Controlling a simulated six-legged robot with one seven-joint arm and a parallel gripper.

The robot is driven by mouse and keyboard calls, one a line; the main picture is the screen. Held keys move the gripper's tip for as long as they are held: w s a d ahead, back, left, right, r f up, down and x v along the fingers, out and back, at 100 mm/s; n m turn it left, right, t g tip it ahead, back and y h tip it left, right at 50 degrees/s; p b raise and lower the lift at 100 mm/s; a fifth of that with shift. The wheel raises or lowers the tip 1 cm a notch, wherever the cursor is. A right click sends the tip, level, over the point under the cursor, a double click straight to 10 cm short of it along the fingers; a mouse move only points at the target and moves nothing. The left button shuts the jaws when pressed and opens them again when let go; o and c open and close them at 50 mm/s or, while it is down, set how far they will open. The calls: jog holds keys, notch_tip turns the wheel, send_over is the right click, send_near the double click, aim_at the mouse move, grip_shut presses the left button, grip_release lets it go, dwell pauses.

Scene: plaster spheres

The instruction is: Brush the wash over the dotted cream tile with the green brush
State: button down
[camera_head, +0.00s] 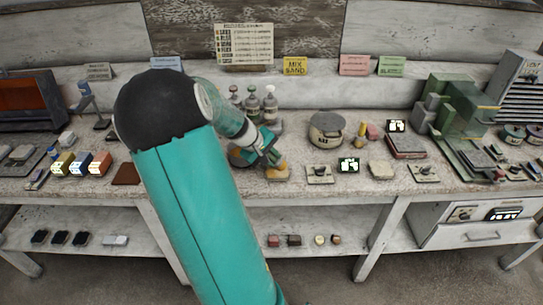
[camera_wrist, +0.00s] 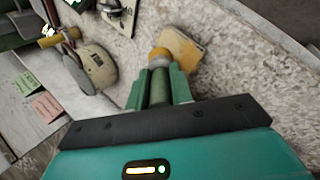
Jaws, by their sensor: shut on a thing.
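My gripper (camera_head: 270,155) is low over the middle of the workbench. In the wrist view my gripper (camera_wrist: 160,85) is shut on the green brush (camera_wrist: 159,93), its green handle lying between the two green fingers. The brush's pale collar and orange-tan tip point away from the fingers. The tip overlaps the near left edge of a yellowish cream tile (camera_wrist: 186,50); whether it touches cannot be told. In the head view the tile (camera_head: 277,174) lies just below my gripper, near the bench's front edge. Dots on the tile are too small to make out.
A round beige canister (camera_head: 326,129) stands right of my gripper, with a switch plate (camera_head: 319,174) in front. Several bottles (camera_head: 252,103) stand behind the gripper. A green machine (camera_head: 458,115) fills the right side. Speckled bench top beyond the tile (camera_wrist: 250,65) is clear.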

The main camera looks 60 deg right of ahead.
jog(key=shift+s+a, duration=0.2)
jog(key=shift+a, duration=0.15)
jog(key=shift+f, duration=0.1)
jog(key=shift+d, duration=0.1)
jog(key=shift+w+d, duration=0.45)
jog(key=shift+d, duration=0.35)
jog(key=shift+w+d, duration=0.45)
jog(key=shift+d, duration=0.35)
jog(key=shift+s+a, duration=0.45)
jog(key=shift+a, duration=0.4)
jog(key=shift+s+a, duration=0.4)
jog(key=shift+a, duration=0.45)
jog(key=shift+d, duration=0.1)
